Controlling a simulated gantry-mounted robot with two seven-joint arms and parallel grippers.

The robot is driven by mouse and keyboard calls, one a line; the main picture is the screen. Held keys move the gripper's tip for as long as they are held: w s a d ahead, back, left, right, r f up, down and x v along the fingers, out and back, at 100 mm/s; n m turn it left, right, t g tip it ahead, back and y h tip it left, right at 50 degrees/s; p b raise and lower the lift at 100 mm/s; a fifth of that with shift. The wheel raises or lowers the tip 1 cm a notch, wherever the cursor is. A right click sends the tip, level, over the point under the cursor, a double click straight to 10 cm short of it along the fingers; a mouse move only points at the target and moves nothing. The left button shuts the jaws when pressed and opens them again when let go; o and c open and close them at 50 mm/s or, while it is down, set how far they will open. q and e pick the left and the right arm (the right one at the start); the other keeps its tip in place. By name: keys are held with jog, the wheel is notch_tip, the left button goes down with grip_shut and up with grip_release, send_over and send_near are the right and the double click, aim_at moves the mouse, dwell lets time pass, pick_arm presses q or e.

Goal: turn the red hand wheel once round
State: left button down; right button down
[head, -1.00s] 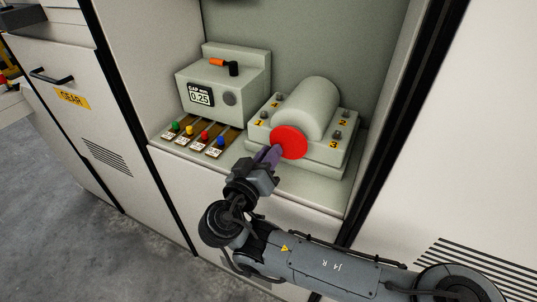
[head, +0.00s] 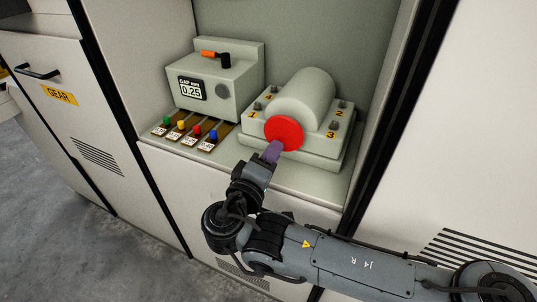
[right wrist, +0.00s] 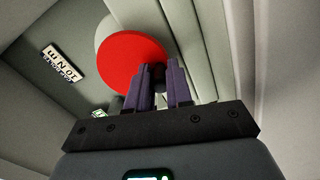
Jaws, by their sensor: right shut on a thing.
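The red hand wheel (head: 284,132) is a flat round disc on the front of a grey machine block with a rounded top (head: 305,95). My right gripper (head: 272,151) is at the lower left part of the wheel's rim, its purple fingers closed on it. In the right wrist view the red wheel (right wrist: 130,58) lies beyond the fingers (right wrist: 160,68), which stand close together at its lower right edge. The exact point of grip is hidden behind the fingertips. My left gripper is not in view.
A grey gauge box (head: 215,85) showing 0.25 stands left of the block, with an orange-and-black lever piece on top. Several coloured knobs (head: 190,133) sit before it. Numbered bolts (head: 333,125) surround the block. Cabinet walls (head: 375,110) close in the niche on the right.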

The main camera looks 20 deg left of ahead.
jog(key=shift+d+n, duration=0.3)
jog(key=shift+n, duration=0.7)
jog(key=shift+d+n, duration=0.1)
jog(key=shift+n, duration=0.3)
jog(key=c, duration=1)
grip_release()
jog(key=shift+s, duration=0.15)
